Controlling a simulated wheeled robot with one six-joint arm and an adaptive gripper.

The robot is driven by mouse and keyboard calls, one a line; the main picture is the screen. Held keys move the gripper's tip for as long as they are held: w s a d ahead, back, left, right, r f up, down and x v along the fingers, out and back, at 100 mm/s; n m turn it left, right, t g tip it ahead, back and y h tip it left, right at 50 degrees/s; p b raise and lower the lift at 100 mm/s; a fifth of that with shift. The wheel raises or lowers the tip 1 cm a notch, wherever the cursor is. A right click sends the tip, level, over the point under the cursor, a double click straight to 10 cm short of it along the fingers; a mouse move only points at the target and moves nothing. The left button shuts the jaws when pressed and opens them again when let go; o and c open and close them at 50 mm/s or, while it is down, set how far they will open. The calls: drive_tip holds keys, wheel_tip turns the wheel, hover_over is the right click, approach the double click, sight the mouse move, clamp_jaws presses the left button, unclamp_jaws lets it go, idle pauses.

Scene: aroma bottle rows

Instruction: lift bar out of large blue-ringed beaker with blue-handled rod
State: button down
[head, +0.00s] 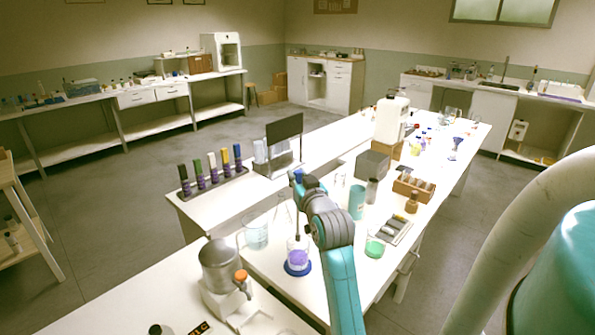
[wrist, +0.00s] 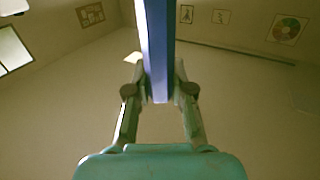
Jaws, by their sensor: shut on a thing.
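My gripper (head: 299,184) is at the end of my teal-and-grey arm, above the front bench. In the wrist view my gripper (wrist: 160,82) is shut on the blue handle (wrist: 158,50) of the rod, one finger on each side. In the head view the thin rod (head: 297,222) hangs down from the gripper towards a clear beaker (head: 298,246). This beaker holds purple liquid (head: 298,257) and has a blue ring or disc (head: 298,269) at its base. Whether the rod's tip is inside it I cannot tell. The bar is not visible in either view.
A clear beaker with pale blue liquid (head: 256,236) stands just left. A grey-topped device (head: 219,266) is at front left. A row of coloured bottles (head: 213,174) is at back left.

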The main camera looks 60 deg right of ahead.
drive_tip(key=shift+f, duration=4.25)
drive_tip(key=shift+r, duration=0.1)
drive_tip(key=shift+r, duration=6.7)
drive_tip(key=shift+s, duration=0.1)
